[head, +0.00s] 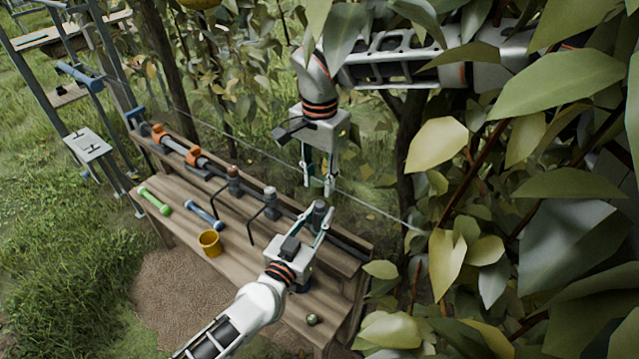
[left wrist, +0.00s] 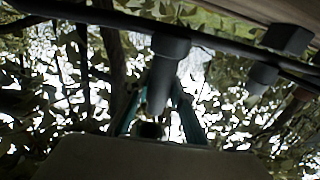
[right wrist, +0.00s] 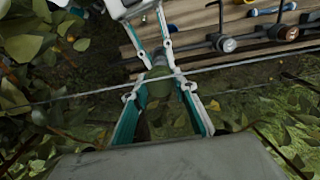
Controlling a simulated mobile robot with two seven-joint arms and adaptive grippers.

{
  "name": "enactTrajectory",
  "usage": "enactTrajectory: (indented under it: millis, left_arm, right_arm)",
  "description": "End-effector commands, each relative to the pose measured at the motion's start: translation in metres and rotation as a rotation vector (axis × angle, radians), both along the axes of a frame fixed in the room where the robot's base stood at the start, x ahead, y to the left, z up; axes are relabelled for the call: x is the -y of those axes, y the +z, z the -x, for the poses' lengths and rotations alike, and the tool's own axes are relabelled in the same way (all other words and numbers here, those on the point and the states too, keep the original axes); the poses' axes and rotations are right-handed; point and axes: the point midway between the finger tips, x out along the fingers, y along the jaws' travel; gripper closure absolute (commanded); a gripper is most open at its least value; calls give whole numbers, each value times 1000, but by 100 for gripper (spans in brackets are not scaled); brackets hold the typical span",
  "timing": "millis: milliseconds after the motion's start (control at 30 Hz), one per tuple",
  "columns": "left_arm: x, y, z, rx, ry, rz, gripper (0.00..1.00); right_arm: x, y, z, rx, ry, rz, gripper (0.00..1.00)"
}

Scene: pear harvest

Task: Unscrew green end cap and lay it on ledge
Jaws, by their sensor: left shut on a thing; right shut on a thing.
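My left gripper (head: 318,226) comes up from below and is shut on a dark grey cylinder (head: 320,208) near the bench's right end. The left wrist view shows that grey cylinder (left wrist: 160,88) between its teal fingers (left wrist: 158,112). My right gripper (head: 320,186) points down just above the cylinder's end. In the right wrist view, its fingers (right wrist: 159,92) are shut on a dull green round piece (right wrist: 157,87), seemingly the green end cap, in line with the grey cylinder (right wrist: 160,62). I cannot tell whether cap and cylinder touch. The cap is not distinct in the head view.
The wooden bench (head: 178,232) has a raised back ledge. On it are a yellow cup (head: 210,243), a green-ended tool (head: 155,201), a blue tool (head: 203,215) and a small green round object (head: 312,320). Leaves crowd the right side.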

Motion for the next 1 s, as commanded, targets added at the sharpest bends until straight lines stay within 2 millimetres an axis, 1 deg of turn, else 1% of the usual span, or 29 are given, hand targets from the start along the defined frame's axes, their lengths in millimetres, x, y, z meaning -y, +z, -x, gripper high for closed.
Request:
enactTrajectory:
  millis: [67,100,133,167,467,567,667,1000]
  left_arm:
    - [0,-1,1,-2,-1,-1,100]
    - [0,-1,1,-2,-1,-1,68]
    - [0,-1,1,-2,-1,-1,60]
    - [0,-1,1,-2,-1,-1,59]
    - [0,0,0,0,0,0,59]
    - [-2,-1,4,-1,0,0,59]
    - [-8,-1,14,-2,0,-1,59]
    - [-38,-2,75,-2,-1,-3,59]
  right_arm:
    - [0,-1,0,0,0,0,98]
    - [0,-1,0,0,0,0,98]
    - [0,-1,0,0,0,0,98]
    - [0,-1,0,0,0,0,98]
    - [0,-1,0,0,0,0,98]
    - [0,-1,0,0,0,0,98]
    - [0,-1,0,0,0,0,98]
    - [0,-1,0,0,0,0,98]
